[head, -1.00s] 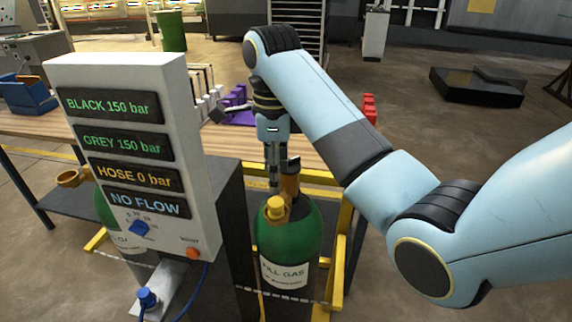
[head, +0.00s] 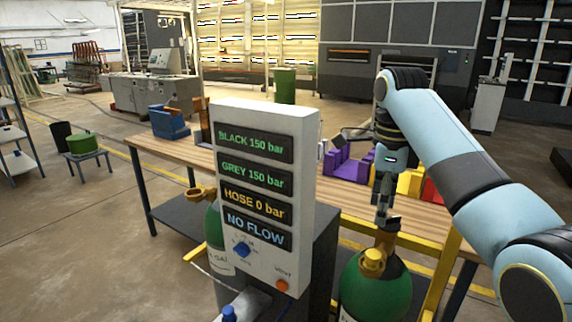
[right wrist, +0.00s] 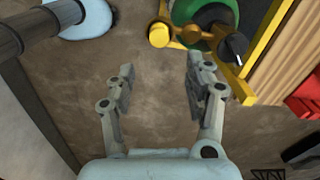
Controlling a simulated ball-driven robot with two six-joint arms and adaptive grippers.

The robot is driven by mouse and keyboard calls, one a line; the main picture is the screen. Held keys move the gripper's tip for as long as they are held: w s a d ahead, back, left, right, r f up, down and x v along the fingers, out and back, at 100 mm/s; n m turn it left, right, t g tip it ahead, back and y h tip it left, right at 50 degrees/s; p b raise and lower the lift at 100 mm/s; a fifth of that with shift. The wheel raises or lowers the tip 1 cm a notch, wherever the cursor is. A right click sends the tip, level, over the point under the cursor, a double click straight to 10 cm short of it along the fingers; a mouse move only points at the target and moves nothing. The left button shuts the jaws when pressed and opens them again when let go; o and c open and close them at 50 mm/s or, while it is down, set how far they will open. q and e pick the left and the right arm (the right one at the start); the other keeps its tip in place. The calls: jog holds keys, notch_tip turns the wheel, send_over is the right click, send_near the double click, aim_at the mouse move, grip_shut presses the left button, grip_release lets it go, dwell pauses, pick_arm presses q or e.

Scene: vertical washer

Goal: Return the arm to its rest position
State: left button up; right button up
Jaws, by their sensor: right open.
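My right arm (head: 470,165) comes in from the right in the head view, bent with its wrist pointing down. My right gripper (head: 381,221) hangs above the green gas cylinder (head: 372,292) with the yellow valve cap. In the right wrist view the right gripper (right wrist: 160,80) has its two fingers spread apart with only bare floor between them, so it is open and empty. The green cylinder (right wrist: 190,10) shows beyond the fingertips at the top of that view. My left gripper does not show in either view.
The grey control panel (head: 262,112) with lit readouts stands left of the gripper. A wooden workbench (head: 165,150) runs behind, with purple (head: 345,170) and red blocks on it. A yellow frame (head: 440,270) borders the cylinder. Open floor lies at left.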

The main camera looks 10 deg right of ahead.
jog(key=s+f+n+t, duration=0.1)
jog(key=s+f+n, duration=0.45)
jog(key=s, duration=0.25)
jog(key=s+f+n+t, duration=0.1)
jog(key=s+f+n, duration=0.3)
jog(key=s+n, duration=0.3)
jog(key=s+a+r+n+t, duration=0.2)
jog(key=s+r+n, duration=0.1)
jog(key=s+n, duration=1.15)
jog(key=s+d+f+m+g+h+b, duration=0.15)
jog(key=f+b, duration=0.55)
jog(key=f, duration=1.5)
jog(key=s+d+f+y+b, duration=0.2)
jog(key=f+b, duration=0.6)
jog(key=f, duration=1.3)
pick_arm(q)
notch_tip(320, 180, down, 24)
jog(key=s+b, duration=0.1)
jog(key=b, duration=0.8)
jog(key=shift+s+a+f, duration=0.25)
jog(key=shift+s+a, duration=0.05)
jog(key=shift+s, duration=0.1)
pick_arm(e)
jog(key=s+f, duration=0.9)
jog(key=f, duration=0.3)
jog(key=s+f+g+h, duration=0.1)
jog(key=s+f, duration=0.8)
jog(key=f, duration=0.3)
jog(key=shift+s+d, duration=0.3)
